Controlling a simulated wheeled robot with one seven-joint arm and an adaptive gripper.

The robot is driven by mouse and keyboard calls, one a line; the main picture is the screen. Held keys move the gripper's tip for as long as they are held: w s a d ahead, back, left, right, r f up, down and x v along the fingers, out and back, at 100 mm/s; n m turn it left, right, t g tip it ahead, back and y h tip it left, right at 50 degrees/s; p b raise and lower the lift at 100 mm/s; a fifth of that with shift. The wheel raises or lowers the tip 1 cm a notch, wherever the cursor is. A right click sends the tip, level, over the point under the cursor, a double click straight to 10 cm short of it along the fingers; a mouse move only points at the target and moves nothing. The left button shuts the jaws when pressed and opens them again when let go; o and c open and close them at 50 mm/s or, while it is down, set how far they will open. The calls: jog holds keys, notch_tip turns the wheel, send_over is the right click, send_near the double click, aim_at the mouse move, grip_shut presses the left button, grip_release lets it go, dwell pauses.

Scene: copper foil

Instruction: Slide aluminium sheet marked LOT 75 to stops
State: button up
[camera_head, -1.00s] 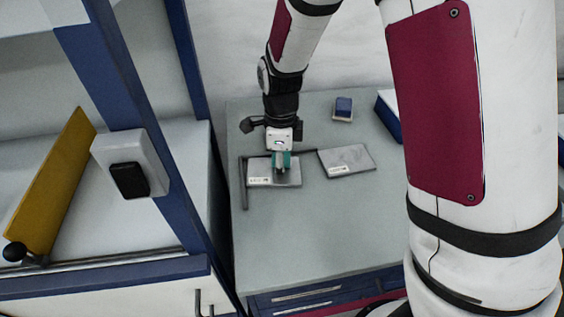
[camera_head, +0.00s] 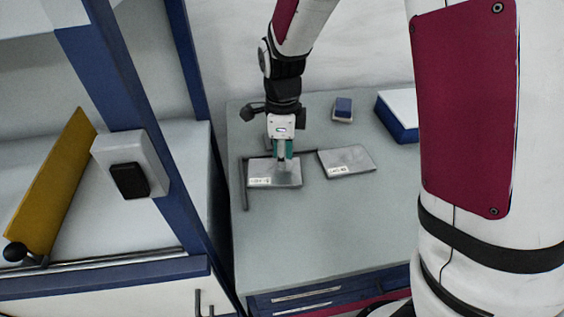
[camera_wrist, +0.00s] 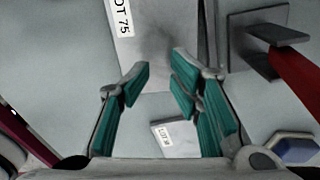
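The grey metal sheet marked LOT 75 (camera_wrist: 155,45) lies flat on the bench in the wrist view, its white label partly cut off at the top. In the head view it is the left sheet (camera_head: 288,178), inside the corner of the dark L-shaped stops (camera_head: 245,187). Its edges lie close along both bars; I cannot tell whether they touch. My gripper (camera_wrist: 161,66) is open and empty, its teal-padded fingers apart. It shows over the back part of this sheet in the head view (camera_head: 282,158), fingers pointing down; contact is unclear.
A second labelled sheet (camera_head: 346,160) lies to the right, also visible between my fingers (camera_wrist: 177,143). A blue block (camera_head: 343,108) and a blue-and-white box (camera_head: 398,115) stand behind. The bench front is clear. A dark bracket with a red part (camera_wrist: 265,42) shows in the wrist view.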

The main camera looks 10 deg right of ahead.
notch_tip(320, 180, up, 9)
dwell(0.3)
dwell(0.4)
jog(key=s+d+r+n+t+p, duration=0.1)
jog(key=s+d+r+n, duration=0.2)
jog(key=s+n, duration=0.4)
jog(key=s+d+r+n+t+p, duration=0.1)
jog(key=s+d+r+n, duration=0.2)
jog(key=s+r+n, duration=0.3)
jog(key=s+d+r+n+t+p, duration=0.1)
jog(key=s+d+r+n+t, duration=0.1)
jog(key=s+d+r+n, duration=0.2)
jog(key=s+n, duration=0.3)
jog(key=s, duration=0.4)
jog(key=shift+s+r+n+p, duration=0.35)
jog(key=shift+n, duration=0.05)
jog(key=shift+d, duration=0.1)
